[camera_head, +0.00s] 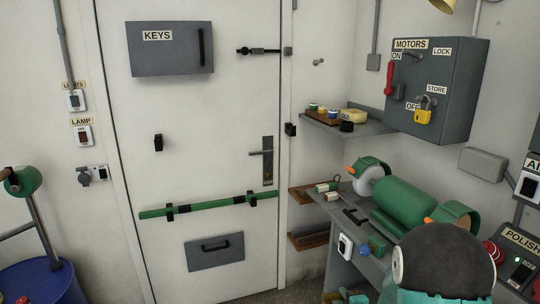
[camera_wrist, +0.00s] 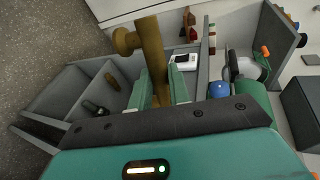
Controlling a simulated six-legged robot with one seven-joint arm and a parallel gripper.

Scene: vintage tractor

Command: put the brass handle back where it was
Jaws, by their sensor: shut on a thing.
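The brass handle (camera_wrist: 152,48) shows in the wrist view as a thick brass bar with a round knob standing out to its left near the top. My gripper (camera_wrist: 160,84) has its two green fingers closed on the lower part of the bar. The handle points away from the gripper, clear of the bench behind it. In the head view my arm covers the lower right, and neither the handle nor my fingertips can be seen there. I cannot make out an empty seat for the handle in either view.
A grey bench carries a green grinder (camera_head: 405,205). A blue knob (camera_wrist: 219,90) and white switch (camera_wrist: 184,60) lie beyond my fingers. Open shelves (camera_wrist: 75,85) hold small items. A motors cabinet (camera_head: 436,90), small shelf (camera_head: 350,127) and barred door (camera_head: 205,120) stand beyond.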

